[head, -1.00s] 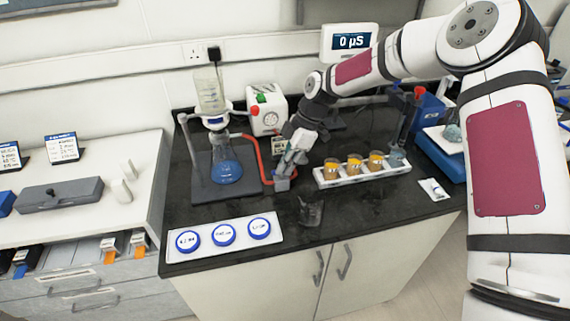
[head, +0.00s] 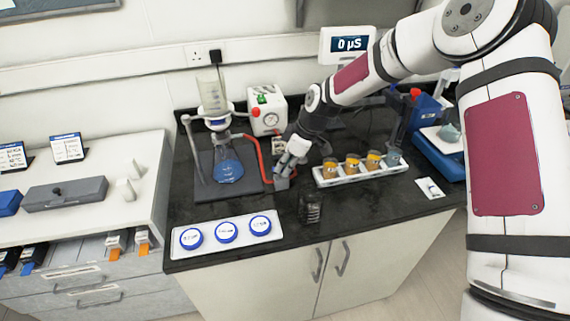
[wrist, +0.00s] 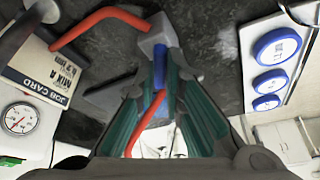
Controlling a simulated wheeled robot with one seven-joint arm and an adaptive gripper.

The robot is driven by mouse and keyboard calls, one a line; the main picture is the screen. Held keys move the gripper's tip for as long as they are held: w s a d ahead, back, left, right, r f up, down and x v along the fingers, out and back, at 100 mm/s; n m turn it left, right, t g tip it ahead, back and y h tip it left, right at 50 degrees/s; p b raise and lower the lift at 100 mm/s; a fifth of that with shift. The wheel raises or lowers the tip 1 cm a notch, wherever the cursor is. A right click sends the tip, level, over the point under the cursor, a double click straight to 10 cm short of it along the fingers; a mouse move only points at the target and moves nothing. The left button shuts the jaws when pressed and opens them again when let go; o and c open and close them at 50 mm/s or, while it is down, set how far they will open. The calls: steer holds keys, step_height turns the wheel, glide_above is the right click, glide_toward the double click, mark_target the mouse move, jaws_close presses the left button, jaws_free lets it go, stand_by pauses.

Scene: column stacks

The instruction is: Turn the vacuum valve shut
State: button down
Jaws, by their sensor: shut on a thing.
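The vacuum valve is a small grey block (head: 282,183) on the black bench, at the front end of the red hose (head: 262,160). In the wrist view the grey valve block (wrist: 155,38) is at top centre, with a blue handle (wrist: 159,62) reaching down from it. My gripper (head: 286,168) is right over the valve in the head view. In the wrist view my gripper (wrist: 160,85) has its green-padded fingers closed around the blue handle. The fingers hide part of the handle, and the exact handle angle is hard to tell.
A filter flask (head: 228,171) with blue liquid stands left of the valve. The white pump (head: 268,115) is behind. A rack (head: 345,179) of amber cups is close on the right. A dark beaker (head: 310,209) and a blue-lidded tray (head: 208,247) are in front.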

steer(key=m, duration=0.2)
steer(key=m+t+p, duration=0.1)
steer(key=m, duration=0.1)
steer(key=m+t+h, duration=0.1)
steer(key=m, duration=0.1)
steer(key=shift+s+a, duration=0.25)
steer(key=shift+s, duration=0.1)
steer(key=m+t+h+p, duration=0.1)
steer(key=m, duration=0.2)
steer(key=shift+s+a+m, duration=0.1)
steer(key=shift+a+m, duration=0.05)
steer(key=shift+m, duration=0.25)
steer(key=shift+m+h, duration=0.6)
steer(key=shift+m, duration=0.7)
steer(key=c, duration=1.7)
jaws_free()
